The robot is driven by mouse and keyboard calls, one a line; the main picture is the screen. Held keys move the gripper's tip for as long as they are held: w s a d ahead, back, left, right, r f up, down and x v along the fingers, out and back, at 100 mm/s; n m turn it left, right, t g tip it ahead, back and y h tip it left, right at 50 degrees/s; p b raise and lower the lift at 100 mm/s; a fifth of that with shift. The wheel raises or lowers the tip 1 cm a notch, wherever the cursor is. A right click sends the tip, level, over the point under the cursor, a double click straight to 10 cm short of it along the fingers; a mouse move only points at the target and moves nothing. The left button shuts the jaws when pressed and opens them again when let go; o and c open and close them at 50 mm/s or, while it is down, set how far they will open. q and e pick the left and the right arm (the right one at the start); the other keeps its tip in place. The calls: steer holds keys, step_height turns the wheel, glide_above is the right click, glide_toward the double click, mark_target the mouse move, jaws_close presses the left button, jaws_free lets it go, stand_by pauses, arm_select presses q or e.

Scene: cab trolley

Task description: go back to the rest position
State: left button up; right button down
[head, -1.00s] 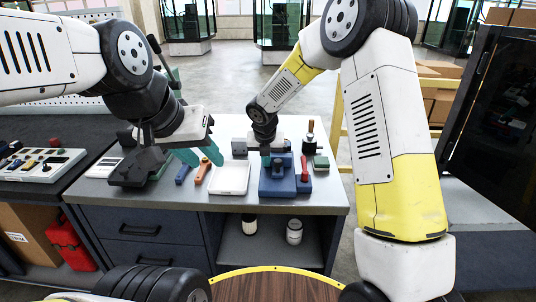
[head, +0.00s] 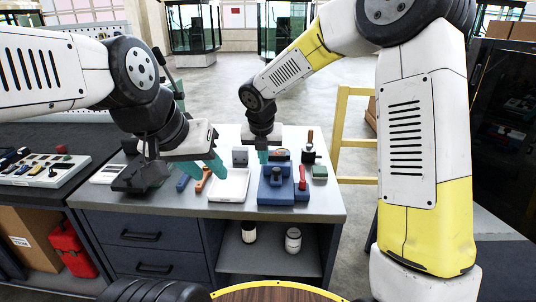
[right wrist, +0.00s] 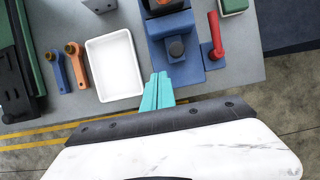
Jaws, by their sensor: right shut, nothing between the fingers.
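My right gripper (head: 263,156) hangs over the workbench (head: 330,204), behind the blue fixture in the head view. Its teal fingers are together and empty in the right wrist view (right wrist: 158,92), apart from the bench things. My left gripper (head: 212,166) is over the left part of the bench, near the white tray and the orange-handled tool. Its teal fingertips show, but its wrist hides part of it, and I cannot tell how far apart the fingers are.
The bench holds a white tray (head: 229,184), a blue fixture (head: 276,186), a red-handled part (head: 301,182), an orange-handled tool (head: 202,180) and a blue-handled tool (head: 183,182). A yellow frame (head: 357,135) and a dark cabinet (head: 506,130) stand at right. Open floor lies behind.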

steer(key=s+d+r+m, duration=1.15)
steer(key=d+m, duration=0.35)
steer(key=m, duration=0.3)
steer(key=s+d+m+t+y, duration=0.1)
steer(key=s+d+m, duration=0.1)
steer(key=s+m, duration=0.5)
steer(key=s+d+m+y, duration=0.1)
steer(key=s+d+m, duration=0.1)
steer(key=s+m, duration=0.5)
steer(key=r+m, duration=0.1)
steer(key=m, duration=0.2)
steer(key=shift+s+d+t, duration=0.3)
steer(key=shift+s+t, duration=0.1)
